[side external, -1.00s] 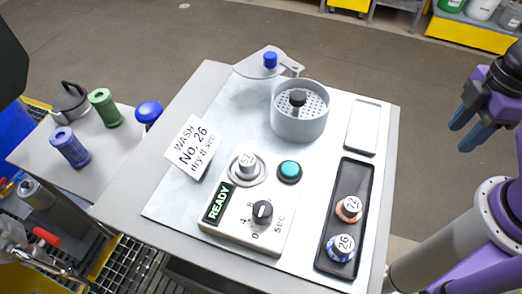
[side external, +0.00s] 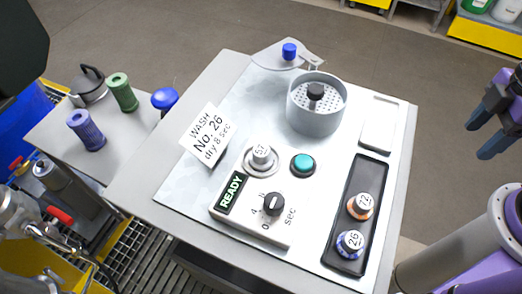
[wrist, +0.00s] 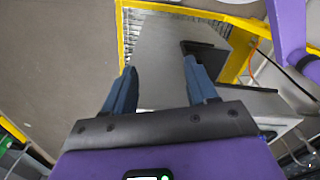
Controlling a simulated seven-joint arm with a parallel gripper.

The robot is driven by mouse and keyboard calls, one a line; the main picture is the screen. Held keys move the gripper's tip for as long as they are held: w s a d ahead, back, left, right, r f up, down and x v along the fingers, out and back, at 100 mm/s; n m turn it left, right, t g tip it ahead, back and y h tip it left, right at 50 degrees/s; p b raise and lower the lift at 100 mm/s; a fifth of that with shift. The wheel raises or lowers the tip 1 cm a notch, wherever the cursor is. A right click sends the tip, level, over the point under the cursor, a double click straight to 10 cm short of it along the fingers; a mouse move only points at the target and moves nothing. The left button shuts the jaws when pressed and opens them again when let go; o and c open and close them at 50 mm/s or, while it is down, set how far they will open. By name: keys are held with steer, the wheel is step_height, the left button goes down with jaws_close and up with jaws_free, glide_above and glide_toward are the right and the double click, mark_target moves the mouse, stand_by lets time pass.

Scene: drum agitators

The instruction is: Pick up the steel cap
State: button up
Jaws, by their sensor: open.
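A grey, steel-looking numbered cap (side external: 261,155) sits upright on a round ring seat on the front panel, beside the teal button (side external: 303,164). I take it for the steel cap; its number is hard to read. My gripper (side external: 481,135) has blue fingers and hangs at the right edge, beyond the table and well away from the cap. In the wrist view my gripper (wrist: 160,68) is open, with nothing between its fingers. The cap cannot be made out in the wrist view.
A black tray (side external: 341,248) holds an orange cap (side external: 361,206) and a blue cap (side external: 350,243). An open perforated drum (side external: 315,122) and its lid (side external: 270,55) stand behind. A wash card (side external: 207,135) is at left. A side shelf (side external: 50,126) holds several items.

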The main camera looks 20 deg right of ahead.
steer(key=w+a+r+n, duration=0.3)
steer(key=w+a+r, duration=0.25)
steer(key=a, duration=0.45)
step_height(320, 180, up, 14)
steer(key=n, duration=0.8)
glide_above(261, 150)
step_height(261, 150, down, 17)
jaws_close()
